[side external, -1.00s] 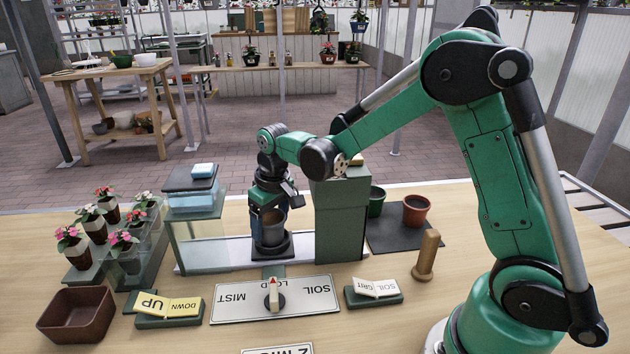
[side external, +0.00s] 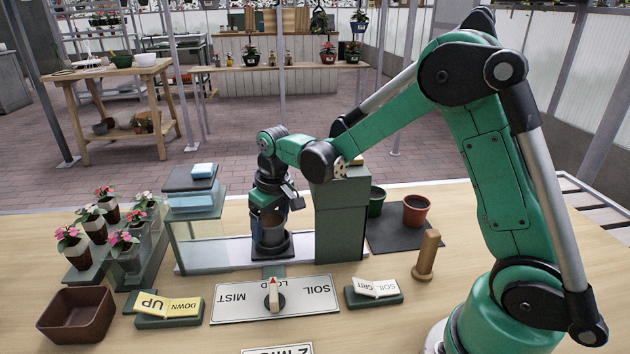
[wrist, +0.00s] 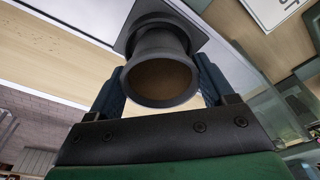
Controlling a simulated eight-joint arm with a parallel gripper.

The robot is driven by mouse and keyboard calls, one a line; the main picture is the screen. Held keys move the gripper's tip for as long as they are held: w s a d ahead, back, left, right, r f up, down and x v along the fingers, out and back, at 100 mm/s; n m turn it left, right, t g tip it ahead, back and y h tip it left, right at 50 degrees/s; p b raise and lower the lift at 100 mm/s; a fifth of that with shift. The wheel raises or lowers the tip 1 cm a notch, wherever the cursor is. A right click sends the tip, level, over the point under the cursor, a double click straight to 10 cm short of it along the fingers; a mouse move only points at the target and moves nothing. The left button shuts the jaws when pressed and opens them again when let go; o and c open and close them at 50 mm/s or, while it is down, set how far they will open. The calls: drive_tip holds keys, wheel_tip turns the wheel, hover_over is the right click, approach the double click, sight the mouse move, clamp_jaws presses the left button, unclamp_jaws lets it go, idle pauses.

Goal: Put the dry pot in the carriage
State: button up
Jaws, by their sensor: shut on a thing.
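A dark grey pot (side external: 273,238) stands upright at the carriage in the middle of the table. My gripper (side external: 271,218) is above it with its fingers around it, shut on the pot. In the wrist view the pot (wrist: 162,98) shows its round rim and a brownish inside between my two blue fingers. The carriage (side external: 287,250) is a dark base on a pale rail below the pot. It also shows as a dark plate (wrist: 188,25) behind the pot in the wrist view. The pot's bottom looks at or very close to the carriage, but contact is hard to tell.
A tall green housing (side external: 341,220) stands just right of the carriage, and a glass box (side external: 195,240) to the left. In front are a dial panel (side external: 245,300) and tilting switches (side external: 168,308). Terracotta (side external: 416,210) and green pots sit on a dark mat at right.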

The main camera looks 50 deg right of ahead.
drive_tip(key=o, duration=1.2)
drive_tip(key=shift+c, duration=0.2)
drive_tip(key=shift+r, duration=0.15)
drive_tip(key=shift+s+r, duration=0.2)
drive_tip(key=shift+r, duration=1)
drive_tip(key=shift+s+r, duration=0.2)
drive_tip(key=shift+r, duration=2.45)
drive_tip(key=shift+w+f, duration=0.15)
drive_tip(key=shift+f, duration=1.55)
drive_tip(key=shift+w+f, duration=0.15)
drive_tip(key=shift+f, duration=1.55)
